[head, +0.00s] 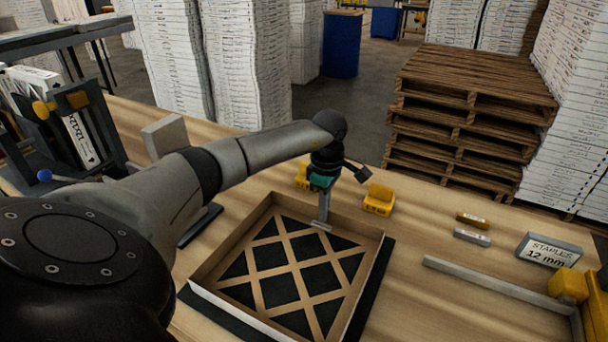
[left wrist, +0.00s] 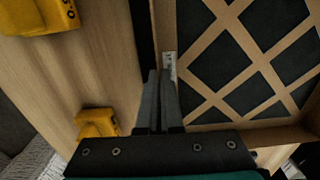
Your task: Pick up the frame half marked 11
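The frame half (head: 262,286) is a shallow tan cardboard tray with a diagonal lattice over dark openings. It lies on a black mat (head: 375,290) on the wooden table. My left gripper (head: 322,220) points down at its far wall, with a finger showing on the inner side. In the left wrist view the two fingers (left wrist: 159,75) are close together at the wall of the frame half (left wrist: 213,55), apparently with the thin wall between them. A small white label (left wrist: 169,65) lies beside the fingertips; its marking is too small to read. My right gripper is out of view.
Yellow blocks (head: 379,199) stand just beyond the frame half. A staples box (head: 549,251), two small boxes (head: 472,237) and a grey rail (head: 495,284) lie right. A dark rack (head: 75,140) stands left. Pallets (head: 470,105) stand behind the table.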

